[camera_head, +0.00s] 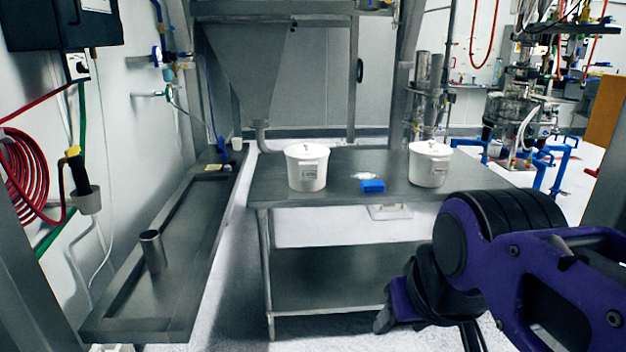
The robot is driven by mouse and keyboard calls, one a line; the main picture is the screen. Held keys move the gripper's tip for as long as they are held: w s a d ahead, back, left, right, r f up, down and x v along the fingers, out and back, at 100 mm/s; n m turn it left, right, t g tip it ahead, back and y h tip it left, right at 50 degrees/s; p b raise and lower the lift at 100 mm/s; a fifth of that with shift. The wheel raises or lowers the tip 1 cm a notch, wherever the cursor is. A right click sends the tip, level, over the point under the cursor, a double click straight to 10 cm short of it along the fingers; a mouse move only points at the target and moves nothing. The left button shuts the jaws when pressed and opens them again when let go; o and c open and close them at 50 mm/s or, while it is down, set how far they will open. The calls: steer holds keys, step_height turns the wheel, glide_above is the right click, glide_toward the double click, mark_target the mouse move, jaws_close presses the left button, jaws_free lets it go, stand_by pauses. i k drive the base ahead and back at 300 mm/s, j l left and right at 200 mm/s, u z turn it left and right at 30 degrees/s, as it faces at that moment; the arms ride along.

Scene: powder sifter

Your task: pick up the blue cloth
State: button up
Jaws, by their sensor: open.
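A small blue cloth (373,186) lies folded on top of the steel table, near its middle. It lies between two white lidded buckets. My gripper (398,308) shows at the lower right, at the end of my purple and black arm. It is open, well in front of the table and away from the cloth, low in the picture. My arm covers part of it, so its fingers show only in part.
One white bucket (307,167) stands left of the cloth, another (429,164) right of it. The steel table (325,195) has a lower shelf (330,275). A long steel bench (150,318) with a metal cup (152,250) runs along the left. Clear floor separates bench and table.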

mark_target(369, 186)
steer(key=i+l, duration=0.2)
steer(key=i, duration=0.3)
steer(key=i+l, duration=0.25)
steer(key=i, duration=0.25)
